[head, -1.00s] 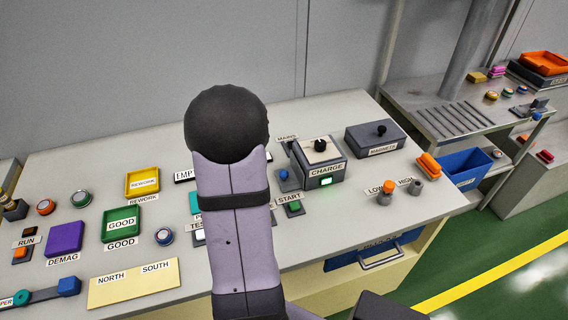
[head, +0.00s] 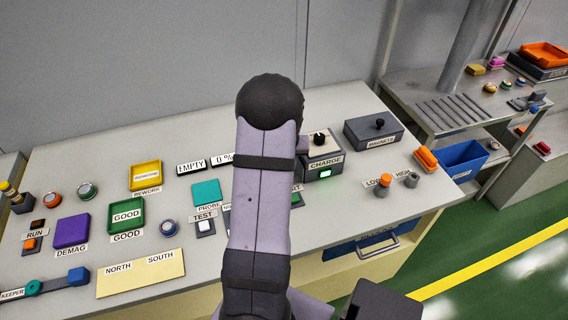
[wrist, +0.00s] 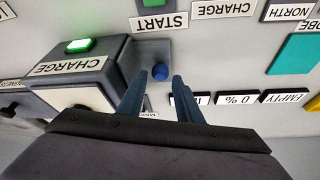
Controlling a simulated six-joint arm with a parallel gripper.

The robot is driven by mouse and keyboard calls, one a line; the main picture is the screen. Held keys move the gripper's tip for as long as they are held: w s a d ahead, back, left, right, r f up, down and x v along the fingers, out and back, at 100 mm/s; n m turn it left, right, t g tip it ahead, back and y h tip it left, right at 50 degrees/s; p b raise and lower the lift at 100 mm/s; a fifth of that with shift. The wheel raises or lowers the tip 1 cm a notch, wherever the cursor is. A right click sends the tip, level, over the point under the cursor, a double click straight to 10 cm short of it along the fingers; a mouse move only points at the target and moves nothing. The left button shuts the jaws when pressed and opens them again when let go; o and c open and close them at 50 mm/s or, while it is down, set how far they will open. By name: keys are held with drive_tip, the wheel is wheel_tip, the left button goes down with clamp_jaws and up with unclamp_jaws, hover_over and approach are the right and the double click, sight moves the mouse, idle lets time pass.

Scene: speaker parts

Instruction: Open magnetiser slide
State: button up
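The magnetiser is taken to be the grey box labelled CHARGE (head: 325,173), with a lit green light and a cream top bearing a black knob (head: 320,138). It also shows in the wrist view (wrist: 104,68), at left. A blue ball knob (wrist: 160,71) stands on a grey plate beside the box; whether it belongs to the slide I cannot tell. In the head view my arm hides that knob. My gripper (wrist: 158,85) is open, its two blue-grey fingers apart and empty. In the picture the knob lies just beyond the gap between the fingertips; contact is not seen.
A START label (wrist: 160,23) lies beyond the knob. The EMPTY (head: 191,166) and 0 % signs stand left of my arm. The MAGNETS box (head: 374,131) stands right of the magnetiser. LOW and HIGH posts stand in front of it.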

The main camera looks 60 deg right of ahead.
drive_tip(key=shift+p+x, duration=0.3)
drive_tip(key=shift+x, duration=1.55)
drive_tip(key=shift+c, duration=0.3)
